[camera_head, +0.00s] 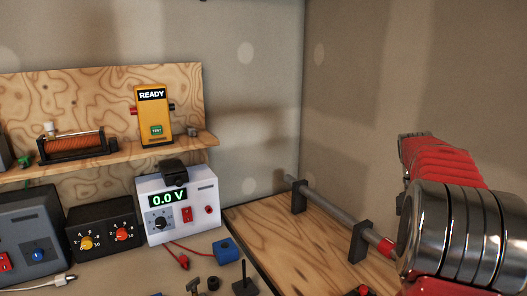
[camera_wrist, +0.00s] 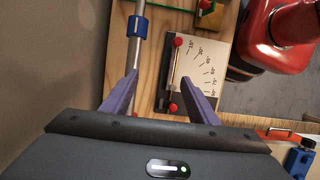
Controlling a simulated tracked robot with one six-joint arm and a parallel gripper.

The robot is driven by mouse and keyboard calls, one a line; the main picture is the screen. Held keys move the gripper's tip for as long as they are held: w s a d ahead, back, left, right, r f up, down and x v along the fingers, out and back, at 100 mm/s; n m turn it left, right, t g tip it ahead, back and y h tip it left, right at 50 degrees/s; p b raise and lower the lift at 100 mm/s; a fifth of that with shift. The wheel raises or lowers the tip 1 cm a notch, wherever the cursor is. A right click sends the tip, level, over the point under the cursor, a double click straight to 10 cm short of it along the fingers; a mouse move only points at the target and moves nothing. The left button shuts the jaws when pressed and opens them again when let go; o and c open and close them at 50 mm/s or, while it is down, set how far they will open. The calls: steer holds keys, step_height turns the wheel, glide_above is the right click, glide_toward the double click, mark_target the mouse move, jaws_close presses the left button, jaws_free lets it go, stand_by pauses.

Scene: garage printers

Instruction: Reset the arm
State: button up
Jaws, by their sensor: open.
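My arm (camera_head: 445,215), red with chrome rings, reaches in from the right side of the head view. My gripper does not show there. In the wrist view my gripper (camera_wrist: 159,77) has two purple fingers spread apart with nothing between their tips. Below them in the picture is a wooden board (camera_wrist: 152,62). A grey rod (camera_wrist: 136,50) with a blue collar (camera_wrist: 137,26) runs near the left finger. A white panel (camera_wrist: 205,60) with marks and red knobs lies beyond the right finger.
In the head view, a power supply (camera_head: 177,207) reading 0.0 V stands on the bench, with a yellow READY tester (camera_head: 154,115) on the shelf (camera_head: 110,159) above. A rod on black posts (camera_head: 327,203) crosses the wooden board at right. Walls close in behind.

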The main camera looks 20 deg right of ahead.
steer(key=w+a+r+t+h, duration=0.1)
steer(key=a+r+t, duration=0.1)
steer(key=a, duration=1)
steer(key=w+a+r+t+h, duration=0.1)
steer(key=w+a+r+t, duration=0.1)
steer(key=a, duration=1)
steer(key=s+a+f+m+t+y, duration=0.1)
steer(key=s+a, duration=0.3)
steer(key=a, duration=0.5)
steer(key=s+a+f+m+t+y, duration=0.1)
steer(key=s+a+f+t, duration=0.3)
steer(key=a, duration=0.5)
steer(key=shift+s+f, duration=0.25)
steer(key=shift+f, duration=0.1)
steer(key=shift+c, duration=0.5)
